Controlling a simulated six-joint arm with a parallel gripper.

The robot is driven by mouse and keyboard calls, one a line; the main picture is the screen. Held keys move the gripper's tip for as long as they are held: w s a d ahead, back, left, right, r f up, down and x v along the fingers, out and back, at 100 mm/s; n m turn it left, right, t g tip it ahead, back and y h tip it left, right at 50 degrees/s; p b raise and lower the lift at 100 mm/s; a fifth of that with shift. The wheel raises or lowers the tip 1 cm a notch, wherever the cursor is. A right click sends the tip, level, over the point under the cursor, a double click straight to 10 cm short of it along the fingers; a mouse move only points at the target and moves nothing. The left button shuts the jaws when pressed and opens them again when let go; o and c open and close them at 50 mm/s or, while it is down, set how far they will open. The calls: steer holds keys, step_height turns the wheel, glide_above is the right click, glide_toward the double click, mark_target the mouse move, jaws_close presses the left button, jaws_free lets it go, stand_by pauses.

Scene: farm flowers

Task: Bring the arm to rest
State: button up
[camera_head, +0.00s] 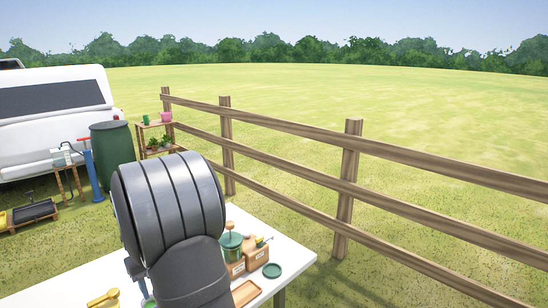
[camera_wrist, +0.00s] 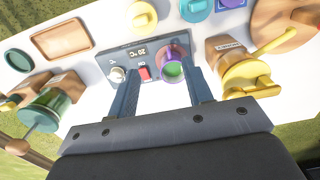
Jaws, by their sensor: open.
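My gripper (camera_wrist: 160,72) shows in the wrist view with its two blue-grey fingers spread apart and nothing held between them. The fingers reach over the near side of a grey panel (camera_wrist: 116,54) with a temperature display, a red switch and a pale knob. A purple cup-like thing (camera_wrist: 168,51) with green inside is close to the right finger. I cannot tell whether a finger touches anything. In the head view my dark arm is raised in front of the white table, and my gripper is hidden.
The white table (camera_head: 80,277) holds a green jar (camera_head: 231,246) in a wooden stand, a green lid (camera_head: 272,270) and a wooden tray (camera_head: 245,292). A wooden fence (camera_head: 348,188) stands behind the table.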

steer(key=w+d+r, duration=0.3)
steer(key=w+d, duration=0.2)
steer(key=d, duration=0.1)
steer(key=s+a+f, duration=0.1)
steer(key=a+f, duration=0.9)
steer(key=a, duration=0.1)
steer(key=shift+a, duration=0.35)
